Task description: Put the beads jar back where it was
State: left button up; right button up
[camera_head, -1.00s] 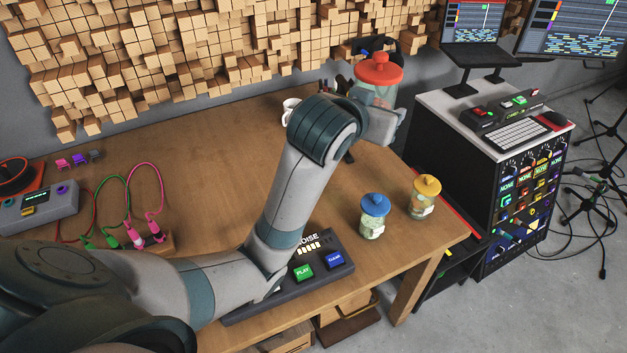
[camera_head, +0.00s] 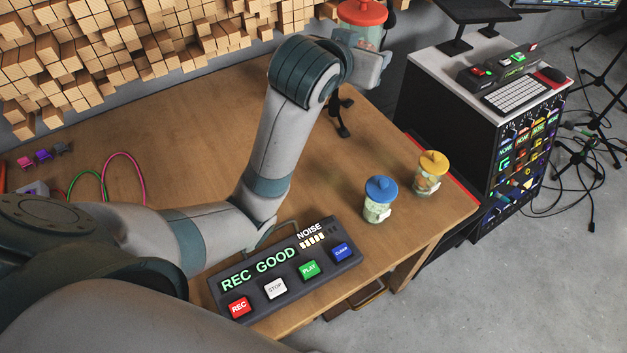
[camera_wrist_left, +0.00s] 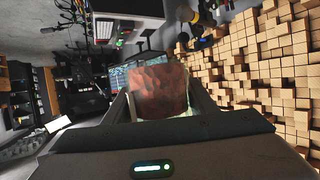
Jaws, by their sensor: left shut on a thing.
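A jar with a red lid (camera_head: 362,13) is held up in the air above the back right of the wooden table (camera_head: 180,140). My left gripper (camera_head: 369,62) is shut on this jar, partly hiding its clear body. In the left wrist view a reddish-brown part of the jar (camera_wrist_left: 158,88) sits between the fingers of my left gripper (camera_wrist_left: 162,105). Its contents are not clear to me. A blue-lidded jar (camera_head: 379,200) and a yellow-lidded jar (camera_head: 431,174) stand upright on the table's right end. My right gripper is not in view.
A recorder panel (camera_head: 285,268) reading "REC GOOD" lies at the table's front edge. A black stand foot (camera_head: 342,118) is on the table below my left wrist. Wooden blocks (camera_head: 150,45) cover the wall. A rack with a keyboard (camera_head: 515,97) stands right of the table.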

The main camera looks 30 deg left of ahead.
pick_arm(q)
jog(key=w+a+f+m+h+p, duration=0.1)
jog(key=w+f, duration=0.1)
jog(key=f, duration=0.6)
jog(key=w+a+f+m+h+p, duration=0.1)
jog(key=w+f, duration=0.2)
jog(key=f, duration=0.5)
jog(key=s+a+f, duration=0.2)
jog(key=a+f, duration=0.1)
jog(key=f, duration=0.4)
jog(key=s+a+f, duration=0.2)
jog(key=a+f, duration=0.1)
jog(key=f, duration=0.4)
jog(key=shift+a+p, duration=0.25)
jog(key=shift+p, duration=0.2)
notch_tip(320, 180, down, 5)
jog(key=shift+f+p, duration=0.2)
jog(key=shift+p, duration=0.25)
jog(key=shift+f, duration=0.2)
